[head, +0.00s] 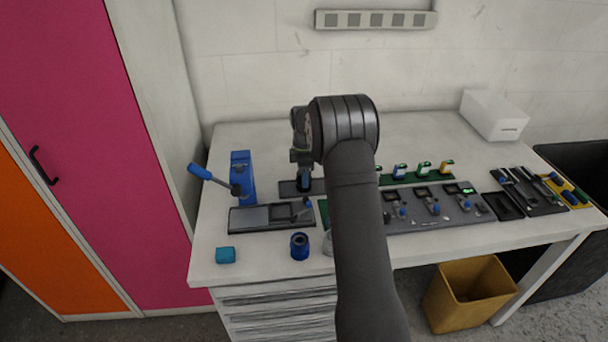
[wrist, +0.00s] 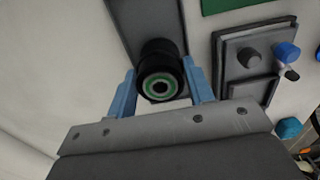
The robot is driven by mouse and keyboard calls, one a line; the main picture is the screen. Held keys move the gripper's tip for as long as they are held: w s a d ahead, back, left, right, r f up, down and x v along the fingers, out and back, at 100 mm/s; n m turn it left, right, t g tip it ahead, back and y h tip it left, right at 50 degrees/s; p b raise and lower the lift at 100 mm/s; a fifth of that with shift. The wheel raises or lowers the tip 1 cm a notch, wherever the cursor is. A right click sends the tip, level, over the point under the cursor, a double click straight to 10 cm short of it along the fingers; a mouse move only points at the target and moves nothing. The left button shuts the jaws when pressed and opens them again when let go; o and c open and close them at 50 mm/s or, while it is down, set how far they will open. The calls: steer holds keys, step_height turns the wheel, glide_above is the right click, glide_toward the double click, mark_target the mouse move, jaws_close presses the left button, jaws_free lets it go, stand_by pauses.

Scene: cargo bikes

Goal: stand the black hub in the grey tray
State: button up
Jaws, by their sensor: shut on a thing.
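My gripper (head: 304,178) is over the back left part of the bench, pointing down. In the wrist view its two blue fingers (wrist: 162,88) are shut on the black hub (wrist: 148,50), one on each side. The hub's round end, with a green ring and a pale centre, faces the wrist camera. The dark grey tray (head: 287,188) lies under the gripper in the head view. It also shows behind the hub in the wrist view (wrist: 140,14). I cannot tell whether the hub touches the tray.
A blue lever fixture (head: 242,168) stands left of the tray, and a grey fixture (head: 250,217) lies in front. A blue cup (head: 299,246) and a teal block (head: 226,255) stand near the front edge. A grey panel with several levers (head: 450,217) is on the right.

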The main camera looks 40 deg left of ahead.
steer(key=shift+f, duration=0.1)
steer(key=o, duration=0.9)
steer(key=shift+o, duration=0.2)
step_height(320, 180, up, 12)
step_height(320, 180, down, 12)
steer(key=shift+r, duration=1.9)
steer(key=shift+f, duration=0.1)
